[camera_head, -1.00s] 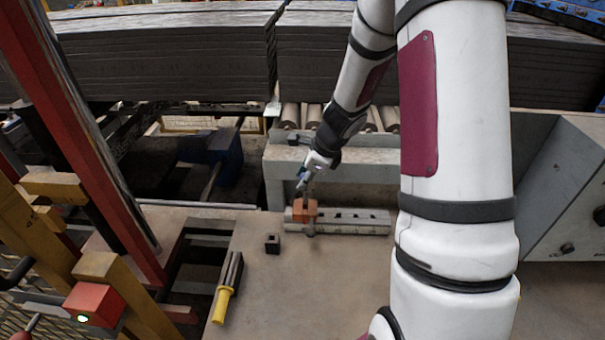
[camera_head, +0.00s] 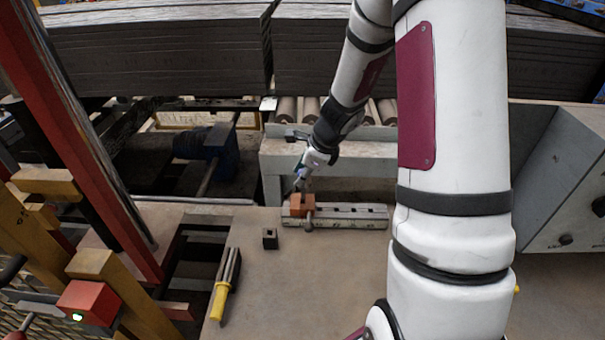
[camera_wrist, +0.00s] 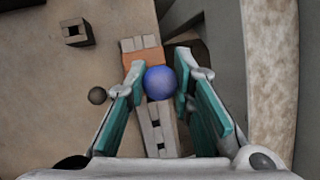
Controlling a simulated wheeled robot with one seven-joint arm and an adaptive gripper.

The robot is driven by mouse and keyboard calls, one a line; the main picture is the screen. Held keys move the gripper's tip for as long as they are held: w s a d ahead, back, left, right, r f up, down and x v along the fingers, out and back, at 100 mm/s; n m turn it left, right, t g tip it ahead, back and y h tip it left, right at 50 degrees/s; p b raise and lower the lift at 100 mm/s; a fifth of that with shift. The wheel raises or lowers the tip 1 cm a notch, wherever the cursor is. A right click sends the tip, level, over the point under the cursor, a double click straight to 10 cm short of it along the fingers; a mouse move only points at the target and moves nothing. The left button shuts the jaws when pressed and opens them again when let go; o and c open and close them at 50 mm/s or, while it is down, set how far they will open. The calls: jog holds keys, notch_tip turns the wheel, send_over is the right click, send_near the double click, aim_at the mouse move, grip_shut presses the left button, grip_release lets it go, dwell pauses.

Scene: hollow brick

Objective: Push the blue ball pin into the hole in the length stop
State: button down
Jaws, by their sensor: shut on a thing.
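The blue ball pin (camera_wrist: 160,82) shows as a round blue ball in the wrist view, between the two teal fingers of my gripper (camera_wrist: 161,76). My gripper is shut on it. The pin's shank is hidden under the ball. The length stop (camera_head: 302,206) is an orange block on the left part of a grey rail (camera_head: 350,211) with dark holes. It also shows in the wrist view (camera_wrist: 143,57), just beyond the ball and partly covered by it. In the head view my gripper (camera_head: 299,187) is just above the stop. Whether the pin touches the hole cannot be told.
A dark round knob (camera_wrist: 97,95) sticks out left of the stop in the wrist view. A small dark hollow block (camera_head: 270,238) and a yellow-handled tool (camera_head: 222,290) lie on the table (camera_head: 310,280). A grey roller conveyor frame (camera_head: 330,160) stands behind the rail.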

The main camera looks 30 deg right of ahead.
aim_at(304, 185)
jog(key=shift+f+b, duration=2.6)
jog(key=shift+b, duration=0.3)
dwell(1.6)
jog(key=c, duration=1.3)
grip_release()
jog(key=shift+r, duration=0.15)
jog(key=v, duration=1.1)
jog(key=shift+s+r, duration=0.25)
jog(key=shift+r, duration=0.05)
jog(key=s+a+r+n, duration=0.5)
jog(key=s+a+n, duration=0.15)
jog(key=n, duration=0.25)
jog(key=s+a+r+n, duration=0.5)
jog(key=a+n, duration=0.3)
jog(key=n, duration=0.1)
jog(key=s+a+r+n+h, duration=0.1)
jog(key=s+n, duration=0.6)
jog(key=n, duration=0.1)
jog(key=shift+r+n+h, duration=0.25)
jog(key=shift+n+h, duration=0.05)
jog(key=shift+h, duration=0.1)
